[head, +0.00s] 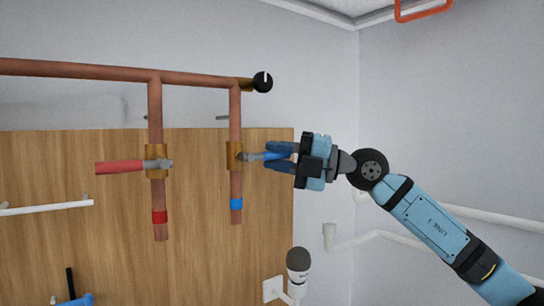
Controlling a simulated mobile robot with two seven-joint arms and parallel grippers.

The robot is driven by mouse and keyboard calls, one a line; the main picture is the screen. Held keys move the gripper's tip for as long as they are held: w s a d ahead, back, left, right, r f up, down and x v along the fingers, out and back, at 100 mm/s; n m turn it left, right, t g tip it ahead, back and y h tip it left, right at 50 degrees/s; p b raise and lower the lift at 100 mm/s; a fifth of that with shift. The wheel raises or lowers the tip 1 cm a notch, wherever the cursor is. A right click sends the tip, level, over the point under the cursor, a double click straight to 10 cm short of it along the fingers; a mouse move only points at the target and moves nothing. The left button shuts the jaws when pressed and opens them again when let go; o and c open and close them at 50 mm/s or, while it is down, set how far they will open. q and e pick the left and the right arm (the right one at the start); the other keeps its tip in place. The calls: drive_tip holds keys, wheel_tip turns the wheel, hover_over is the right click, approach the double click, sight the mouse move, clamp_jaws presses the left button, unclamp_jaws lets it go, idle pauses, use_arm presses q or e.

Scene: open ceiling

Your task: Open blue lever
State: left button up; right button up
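The blue lever (257,156) sticks out level to the right from a brass valve body (234,155) on the right vertical copper pipe (235,110). A blue band (236,203) circles this pipe below the valve. My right gripper (279,157) reaches in from the right, one finger above the lever and one below, around its outer part. The fingers hide the lever's end. I cannot tell whether they press on it. My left gripper is not in view.
A red lever (120,167) points left from the valve on the left copper pipe (155,110). A horizontal copper pipe (110,71) with a black gauge (263,82) runs above. White pipes (440,208) run along the right wall. A wooden panel (195,245) stands behind.

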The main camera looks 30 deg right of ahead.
clamp_jaws()
drive_tip(key=shift+f+m+y+b, duration=0.3)
drive_tip(key=shift+f+m, duration=0.2)
drive_tip(key=shift+f, duration=0.1)
drive_tip(key=shift+a+f+m+t+y+p, duration=0.1)
drive_tip(key=shift+m+t+y+p, duration=0.2)
drive_tip(key=shift+m+t+p, duration=0.5)
drive_tip(key=shift+t+p, duration=0.1)
drive_tip(key=shift+p, duration=0.1)
drive_tip(key=shift+f+t, duration=0.2)
drive_tip(key=shift+t, duration=0.1)
